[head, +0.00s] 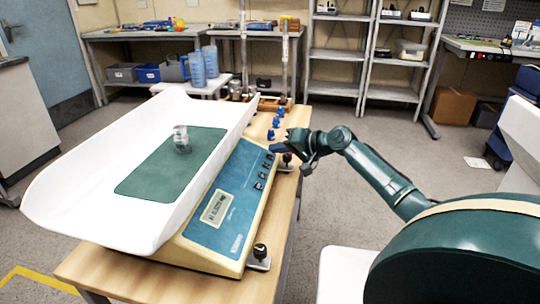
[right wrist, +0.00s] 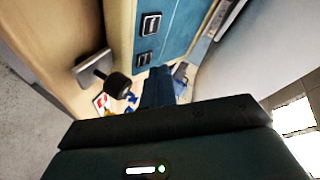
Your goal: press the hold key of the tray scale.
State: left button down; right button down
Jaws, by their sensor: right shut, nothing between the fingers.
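The tray scale has a white tray (head: 95,160) with a green mat on it and a cream body with a blue panel (head: 225,226). The panel carries a grey display (head: 214,208) near its front and a row of dark keys (head: 258,186) toward the far end. The key labels are too small to read. My right gripper (head: 274,148) is shut and empty at the far end of the key row. My left gripper is not in view.
Black-knobbed feet (head: 260,254) stick out from the scale's side. The floor right of the table is clear.

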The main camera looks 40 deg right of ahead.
jog(key=shift+r, duration=0.1)
jog(key=r+p, duration=0.1)
jog(key=s+r+p, duration=0.1)
jog(key=r, duration=0.1)
jog(key=d+r+p, duration=0.1)
jog(key=shift+s+d+r+p, duration=0.1)
jog(key=shift+s+r+p, duration=0.2)
jog(key=shift+p, duration=0.1)
jog(key=shift+f, duration=0.1)
dwell(0.7)
